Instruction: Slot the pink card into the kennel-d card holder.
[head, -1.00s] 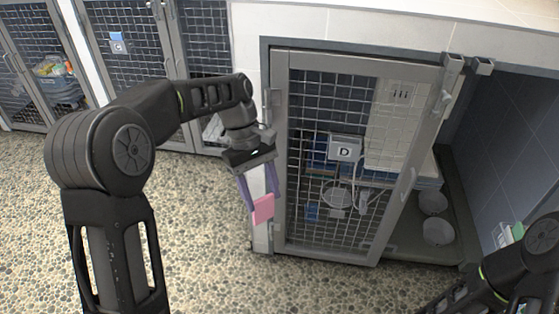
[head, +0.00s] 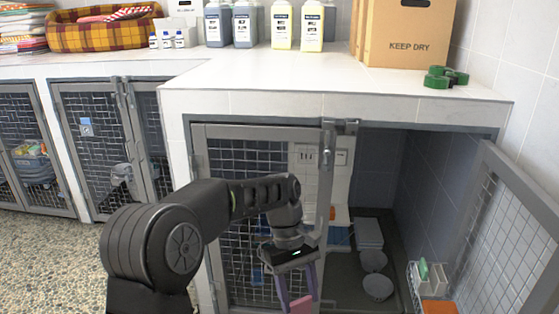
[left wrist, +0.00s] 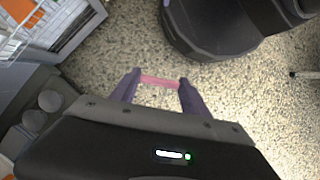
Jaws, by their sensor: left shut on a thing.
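My left gripper (head: 298,298) is shut on the pink card (head: 301,306), low in front of the mesh kennel door (head: 240,158) in the head view. The card's lower part is cut off by the frame edge. In the left wrist view the card (left wrist: 160,82) shows as a thin pink strip between both fingertips, above the pebbled floor and apart from any door. The D card holder cannot be made out now; my left arm covers much of that door. My right gripper is not in view.
Right of the mesh door the kennel is open, with bowls (head: 378,287) inside. Another mesh door (head: 510,235) stands swung out at the right, near a wire basket (head: 415,285). The counter (head: 300,78) above holds bottles, a cardboard box (head: 410,35) and green rolls (head: 445,77).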

